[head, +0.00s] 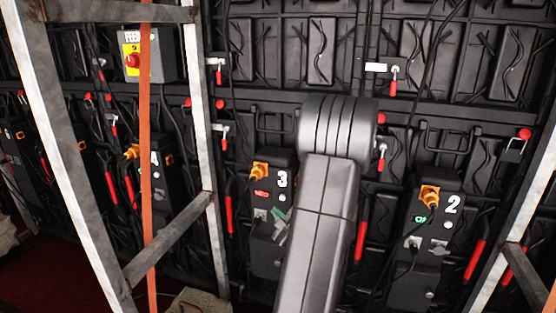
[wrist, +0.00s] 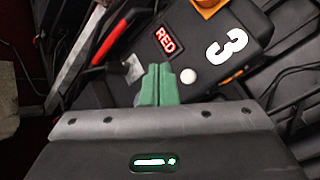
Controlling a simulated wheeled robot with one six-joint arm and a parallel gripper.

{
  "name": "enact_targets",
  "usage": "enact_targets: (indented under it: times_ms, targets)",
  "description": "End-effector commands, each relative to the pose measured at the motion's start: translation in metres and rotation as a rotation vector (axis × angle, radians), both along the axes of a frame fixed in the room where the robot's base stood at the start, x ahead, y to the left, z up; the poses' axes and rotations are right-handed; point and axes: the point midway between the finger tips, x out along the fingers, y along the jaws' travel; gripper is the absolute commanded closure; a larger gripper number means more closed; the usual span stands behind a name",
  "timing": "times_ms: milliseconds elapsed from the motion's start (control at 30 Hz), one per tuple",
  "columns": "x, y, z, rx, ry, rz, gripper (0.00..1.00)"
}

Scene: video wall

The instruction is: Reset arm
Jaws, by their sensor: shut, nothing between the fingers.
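My arm rises through the middle of the head view in front of the video wall. My gripper (wrist: 158,85) shows in the wrist view with its green fingers closed together and nothing between them. It points at the black box marked 3 (wrist: 208,68), which has a lit red display (wrist: 165,39) and a white round button (wrist: 188,76). In the head view, box 3 (head: 265,233) stands left of my arm, and the green fingers (head: 284,226) show in front of its lower part. Whether the fingers touch the box I cannot tell.
Box 2 (head: 427,250) with a green display stands to the right. Box 4 (head: 158,190) is at the left behind metal frame bars (head: 204,120) and an orange strap (head: 147,150). A grey box with a red knob (head: 150,55) hangs upper left. Cables hang across the wall.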

Motion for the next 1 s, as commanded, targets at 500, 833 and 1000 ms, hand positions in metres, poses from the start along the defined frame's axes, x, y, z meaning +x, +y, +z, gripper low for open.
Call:
enact_targets:
  times_ms: [500,833,1000]
  targets:
    - [-0.007,0.002,-0.003,0.0,0.0,0.0,1.0]
    - [-0.044,0.014,-0.001,0.0,-0.001,-0.001,1.0]
    - [-0.048,0.016,0.0,-0.001,-0.001,-0.001,1.0]
